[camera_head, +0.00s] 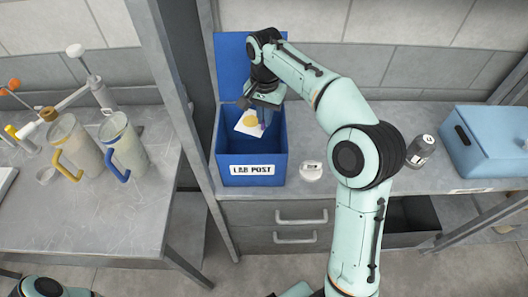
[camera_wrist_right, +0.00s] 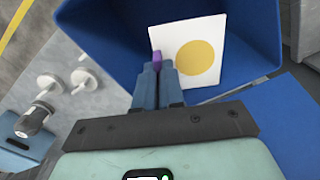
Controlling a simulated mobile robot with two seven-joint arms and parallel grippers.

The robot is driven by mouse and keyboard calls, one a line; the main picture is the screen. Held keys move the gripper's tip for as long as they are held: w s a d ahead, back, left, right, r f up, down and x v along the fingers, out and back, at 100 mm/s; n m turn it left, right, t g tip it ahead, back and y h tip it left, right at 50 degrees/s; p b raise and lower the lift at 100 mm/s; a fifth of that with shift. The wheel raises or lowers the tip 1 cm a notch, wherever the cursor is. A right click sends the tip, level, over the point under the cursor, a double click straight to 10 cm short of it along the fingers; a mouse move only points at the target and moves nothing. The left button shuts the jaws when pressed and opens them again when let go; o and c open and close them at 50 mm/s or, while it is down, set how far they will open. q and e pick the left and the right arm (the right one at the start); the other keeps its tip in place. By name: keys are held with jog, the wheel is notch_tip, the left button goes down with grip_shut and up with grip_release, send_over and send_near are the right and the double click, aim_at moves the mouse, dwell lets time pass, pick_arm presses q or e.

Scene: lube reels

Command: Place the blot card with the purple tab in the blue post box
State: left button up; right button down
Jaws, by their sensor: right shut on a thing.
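The blot card (camera_head: 248,123) is white with a yellow round blot and a purple tab (camera_wrist_right: 157,58). It also shows in the right wrist view (camera_wrist_right: 187,41). My right gripper (camera_head: 261,112) is shut on the card at its purple tab and holds it over the mouth of the blue post box (camera_head: 253,171). The box is labelled LAB POST and its lid (camera_head: 232,62) stands open at the back. In the right wrist view the card is framed by the box's walls (camera_wrist_right: 110,40). My left gripper does not show clearly; only part of an arm is at the bottom left.
A white round pot (camera_head: 311,170) sits right of the box. A grey capped bottle (camera_head: 421,151) and a light blue case (camera_head: 485,145) stand further right.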

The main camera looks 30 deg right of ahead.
jog(key=f+b, duration=0.1)
jog(key=f, duration=0.9)
jog(key=shift+w+f+b, duration=0.1)
jog(key=shift+w+b, duration=0.1)
jog(key=shift+b, duration=0.1)
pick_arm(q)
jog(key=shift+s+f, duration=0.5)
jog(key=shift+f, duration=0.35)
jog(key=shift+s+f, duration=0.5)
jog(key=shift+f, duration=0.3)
pick_arm(e)
jog(key=shift+w+f, duration=0.1)
jog(key=shift+f, duration=2.3)
jog(key=shift+f+b, duration=0.2)
jog(key=shift+b, duration=0.15)
jog(key=c, duration=1.4)
grip_release()
jog(key=shift+o, duration=0.7)
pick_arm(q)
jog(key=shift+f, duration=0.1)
pick_arm(e)
jog(key=shift+r, duration=0.1)
